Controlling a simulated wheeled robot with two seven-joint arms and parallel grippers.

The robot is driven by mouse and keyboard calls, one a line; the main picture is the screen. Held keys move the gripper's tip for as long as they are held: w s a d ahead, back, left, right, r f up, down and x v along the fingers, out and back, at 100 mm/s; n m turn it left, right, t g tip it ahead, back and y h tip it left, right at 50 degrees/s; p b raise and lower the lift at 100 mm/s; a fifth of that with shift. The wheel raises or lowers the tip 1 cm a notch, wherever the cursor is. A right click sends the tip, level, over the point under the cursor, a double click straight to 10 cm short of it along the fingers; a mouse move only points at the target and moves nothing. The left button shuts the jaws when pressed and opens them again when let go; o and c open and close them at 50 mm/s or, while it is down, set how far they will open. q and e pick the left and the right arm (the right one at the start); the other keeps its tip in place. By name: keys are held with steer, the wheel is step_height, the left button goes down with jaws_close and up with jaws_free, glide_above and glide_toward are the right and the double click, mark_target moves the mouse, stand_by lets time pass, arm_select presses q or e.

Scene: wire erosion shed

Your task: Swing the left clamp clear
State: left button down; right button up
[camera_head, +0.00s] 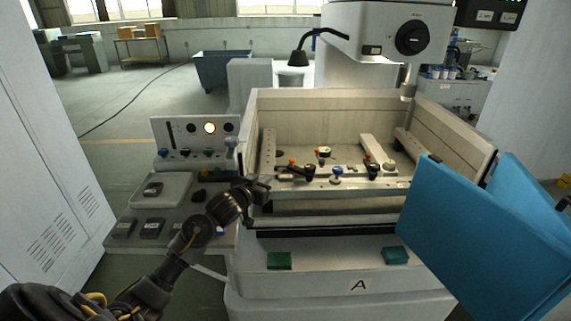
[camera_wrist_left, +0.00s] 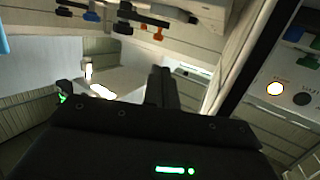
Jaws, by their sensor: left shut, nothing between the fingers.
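The left clamp (camera_head: 305,172), a dark arm with orange knobs, sits on the front rail of the work tank, left of a blue-knobbed piece (camera_head: 337,171). A second dark clamp with a red knob (camera_head: 372,171) is further right. My left gripper (camera_head: 264,188) is at the tank's front left corner, left of the left clamp and apart from it. It is shut and empty. In the left wrist view, dark clamp parts and orange knobs (camera_wrist_left: 158,34) show at the top; which clamp they belong to is unclear. My right gripper is not in view.
The control panel (camera_head: 195,139) with a lit lamp stands left of the tank. A side shelf (camera_head: 125,212) with small trays is below it. Blue panels (camera_head: 485,235) stand at the right front. The machine head (camera_head: 388,35) is above the tank's back.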

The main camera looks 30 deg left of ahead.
arm_select(q)
steer(key=p, duration=0.3)
glide_toward(291, 162)
steer(key=w, duration=0.5)
steer(key=shift+w+a+f, duration=0.1)
steer(key=shift+a+f, duration=0.15)
steer(key=shift+f, duration=0.1)
steer(key=shift+w+f, duration=0.25)
steer(key=shift+w, duration=0.5)
